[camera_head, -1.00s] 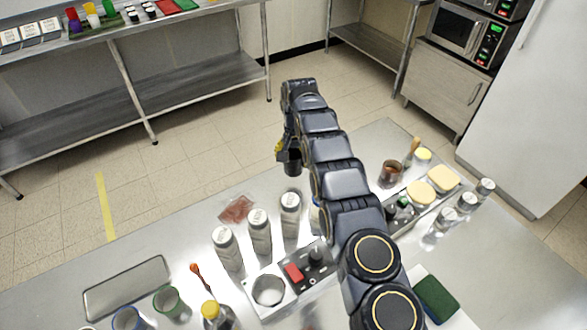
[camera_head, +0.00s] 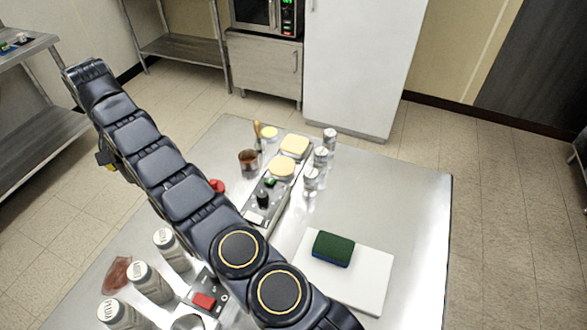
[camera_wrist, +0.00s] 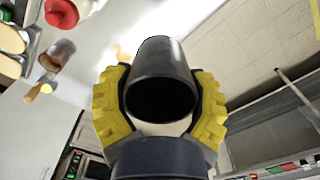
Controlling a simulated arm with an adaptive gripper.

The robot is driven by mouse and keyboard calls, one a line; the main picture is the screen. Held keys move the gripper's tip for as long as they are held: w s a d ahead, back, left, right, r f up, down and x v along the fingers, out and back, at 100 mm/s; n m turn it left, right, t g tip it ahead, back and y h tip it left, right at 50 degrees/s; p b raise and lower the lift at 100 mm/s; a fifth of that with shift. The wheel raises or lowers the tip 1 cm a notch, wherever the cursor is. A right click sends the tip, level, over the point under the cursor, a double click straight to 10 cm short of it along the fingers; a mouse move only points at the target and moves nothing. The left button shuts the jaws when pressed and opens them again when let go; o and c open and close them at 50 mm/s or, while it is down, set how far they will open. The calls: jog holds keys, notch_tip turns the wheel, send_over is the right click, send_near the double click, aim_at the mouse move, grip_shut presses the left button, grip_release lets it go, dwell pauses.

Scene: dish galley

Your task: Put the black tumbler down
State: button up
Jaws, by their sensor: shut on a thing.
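The black tumbler (camera_wrist: 165,65) is between the yellow fingers of my gripper (camera_wrist: 161,88) in the wrist view. The fingers press on its two sides, and its dark round end faces the camera. In the head view, only a small yellow part of my gripper (camera_head: 104,158) shows behind my arm, beyond the table's left edge. The steel table (camera_head: 405,190) lies to the right of and in front of my gripper.
A white board (camera_head: 372,285) carries a green and blue sponge (camera_head: 333,249). Several silver canisters (camera_head: 312,180), a brown cup (camera_head: 248,162) and tan-topped tubs (camera_head: 294,146) stand farther back. White shakers (camera_head: 150,283) stand at left. The table's right side is clear.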

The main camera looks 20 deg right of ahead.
jog(key=shift+r, duration=0.4)
jog(key=shift+w+d+r, duration=0.1)
jog(key=shift+d, duration=0.3)
jog(key=s+d+r+m, duration=0.1)
jog(key=d+m, duration=0.7)
jog(key=d, duration=2.3)
jog(key=s+d+f+m, duration=0.1)
jog(key=s+d+m, duration=0.8)
jog(key=s+d, duration=1.15)
jog(key=shift+n, duration=0.3)
jog(key=w+d+f, duration=0.2)
jog(key=w+f, duration=0.1)
jog(key=f, duration=0.1)
jog(key=w+d+f, duration=0.2)
jog(key=w+f, duration=0.1)
jog(key=f, duration=0.2)
jog(key=w+d+f, duration=0.2)
jog(key=w+f, duration=0.1)
jog(key=f, duration=0.1)
jog(key=shift+d+f, duration=0.25)
jog(key=shift+f, duration=0.1)
jog(key=shift+w+d+f, duration=0.3)
jog(key=shift+w+f, duration=0.1)
jog(key=shift+f, duration=1.8)
